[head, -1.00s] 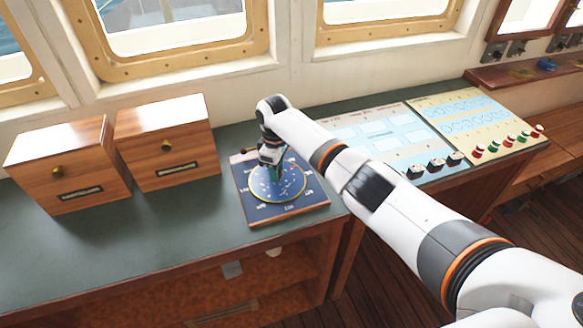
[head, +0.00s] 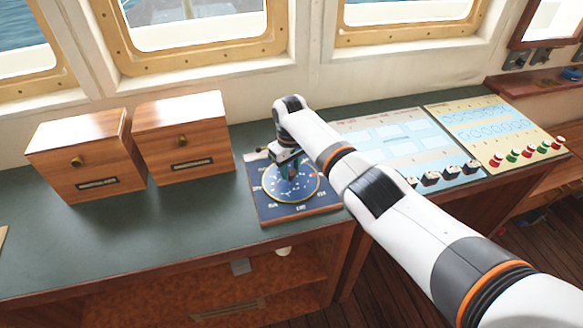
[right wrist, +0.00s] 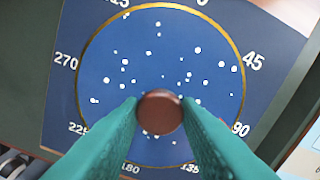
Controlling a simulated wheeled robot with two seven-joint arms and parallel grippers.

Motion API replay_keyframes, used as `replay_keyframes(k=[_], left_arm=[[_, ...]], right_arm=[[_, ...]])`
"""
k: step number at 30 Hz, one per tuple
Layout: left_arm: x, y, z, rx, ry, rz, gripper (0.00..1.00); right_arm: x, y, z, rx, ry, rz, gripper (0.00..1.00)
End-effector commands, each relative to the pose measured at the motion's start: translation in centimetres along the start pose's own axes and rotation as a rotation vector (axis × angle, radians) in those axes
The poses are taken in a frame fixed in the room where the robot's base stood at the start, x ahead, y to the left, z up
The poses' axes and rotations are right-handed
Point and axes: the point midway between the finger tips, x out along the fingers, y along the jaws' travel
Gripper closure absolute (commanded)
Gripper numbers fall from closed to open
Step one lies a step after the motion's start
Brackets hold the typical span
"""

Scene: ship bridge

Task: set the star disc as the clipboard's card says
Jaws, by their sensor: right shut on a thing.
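The star disc (head: 297,187) is a dark blue round plate with white dots and a gold rim. It sits on a blue board (head: 265,213) with a wooden edge. In the right wrist view the disc (right wrist: 110,60) is ringed by degree numbers; 270, 45, 90, 135 and 180 are readable. A small red mark shows by the rim near 90. My right gripper (head: 290,170) points down over the disc, its teal fingers shut on a brown round knob (right wrist: 160,111) on the disc. My left gripper is out of view. No clipboard card is readable.
Two wooden drawer boxes (head: 80,160) stand left of the board. A light blue chart panel (head: 405,140) and a cream panel with coloured knobs (head: 495,130) lie to the right. The green counter (head: 150,240) is clear in front of the boxes. A tan edge shows far left.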

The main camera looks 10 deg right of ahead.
Motion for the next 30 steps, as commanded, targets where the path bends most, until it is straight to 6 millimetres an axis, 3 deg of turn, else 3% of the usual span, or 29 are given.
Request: replay_keyframes(k=[8,9,13,23,30], left_arm=[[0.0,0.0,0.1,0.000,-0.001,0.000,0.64],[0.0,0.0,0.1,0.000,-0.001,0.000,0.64],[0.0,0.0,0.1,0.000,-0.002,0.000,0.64],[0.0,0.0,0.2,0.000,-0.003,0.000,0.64],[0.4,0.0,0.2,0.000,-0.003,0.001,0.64]], right_arm=[[-0.2,0.0,0.1,-0.001,-0.005,-0.001,1.00],[-0.2,0.0,0.1,-0.001,-0.005,-0.001,0.68],[-0.2,0.0,0.1,-0.001,-0.004,-0.001,0.48],[-0.4,0.0,0.1,-0.001,-0.003,0.000,0.48],[-3.9,-0.1,0.1,-0.003,-0.007,-0.002,0.48]])
